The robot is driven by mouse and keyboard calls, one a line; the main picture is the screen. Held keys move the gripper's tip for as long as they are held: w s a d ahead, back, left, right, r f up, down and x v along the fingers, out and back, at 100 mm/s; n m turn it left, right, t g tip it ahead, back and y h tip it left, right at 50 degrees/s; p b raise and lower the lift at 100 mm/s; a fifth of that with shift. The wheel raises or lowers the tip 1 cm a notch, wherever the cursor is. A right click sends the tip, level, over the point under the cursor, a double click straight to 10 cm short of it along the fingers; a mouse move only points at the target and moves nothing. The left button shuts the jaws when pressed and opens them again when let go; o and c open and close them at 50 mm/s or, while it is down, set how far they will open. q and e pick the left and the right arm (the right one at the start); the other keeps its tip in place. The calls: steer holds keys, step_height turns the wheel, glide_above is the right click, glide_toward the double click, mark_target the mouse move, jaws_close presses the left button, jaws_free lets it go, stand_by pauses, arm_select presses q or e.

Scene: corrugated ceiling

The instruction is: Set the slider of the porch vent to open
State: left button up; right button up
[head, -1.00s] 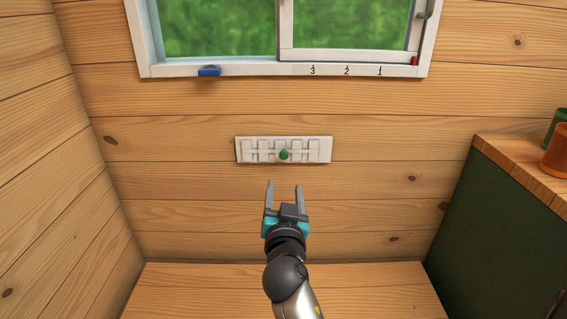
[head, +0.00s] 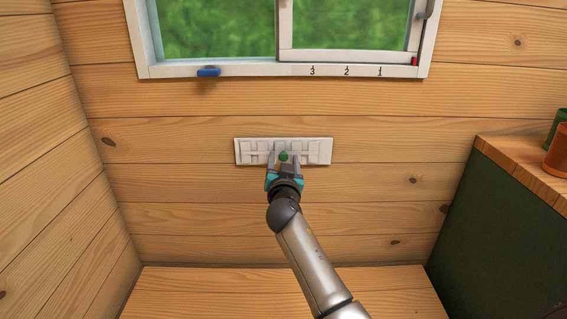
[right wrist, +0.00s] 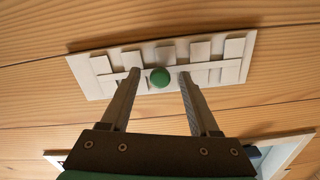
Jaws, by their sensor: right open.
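The porch vent (head: 321,151) is a white slotted plate on the wooden wall below the window. It also shows in the right wrist view (right wrist: 90,80). Its green slider knob (head: 283,156) stands near the middle of the plate, and in the right wrist view the knob (right wrist: 160,78) shows between my fingers. My right gripper (head: 284,156) is open, with one finger on each side of the knob. In the right wrist view the gripper (right wrist: 160,80) shows a gap between each finger and the knob. No open or shut marking is legible on the vent. My left gripper is out of view.
A white-framed window (head: 225,71) with a blue handle (head: 208,72) and a red piece (head: 414,61) is above the vent. A dark green cabinet (head: 495,220) with a wooden top stands at the right, holding an orange cup (head: 557,157). The wall around the vent is bare.

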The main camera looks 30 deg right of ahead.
steer(key=shift+w, duration=0.1)
steer(key=shift+c, duration=0.2)
jaws_close()
steer(key=shift+d, duration=0.1)
stand_by(1.2)
